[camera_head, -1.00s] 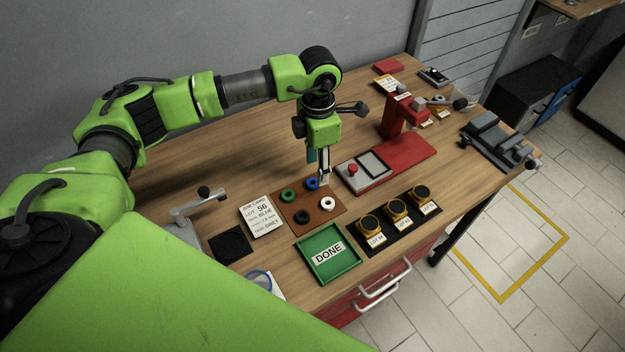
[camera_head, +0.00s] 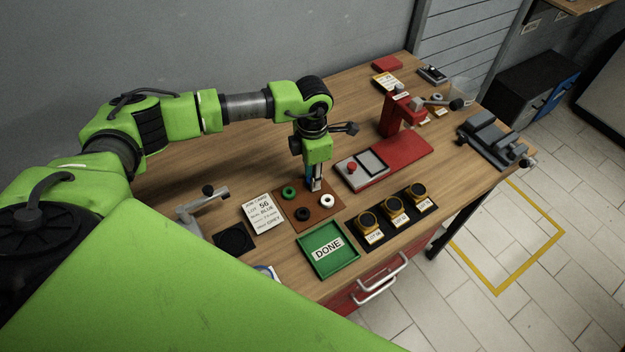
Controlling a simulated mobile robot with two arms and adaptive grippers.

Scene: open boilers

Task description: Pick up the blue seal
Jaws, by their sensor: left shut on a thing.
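My left gripper (camera_head: 315,187) points down at the back right of the brown seal mat (camera_head: 309,204). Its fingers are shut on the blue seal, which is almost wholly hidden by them. A green seal (camera_head: 289,191), a black seal (camera_head: 302,214) and a white seal (camera_head: 327,201) lie on the mat around the gripper. The job card (camera_head: 263,214) left of the mat reads lot 56, seal blue. My right gripper is not in view.
A green DONE tray (camera_head: 328,267) lies in front of the mat. Several dark-topped brass parts (camera_head: 394,207) stand on a black strip to its right. A red press (camera_head: 396,118) stands behind at right. A grey lever fixture (camera_head: 190,211) stands at left. Bare wood lies behind the mat.

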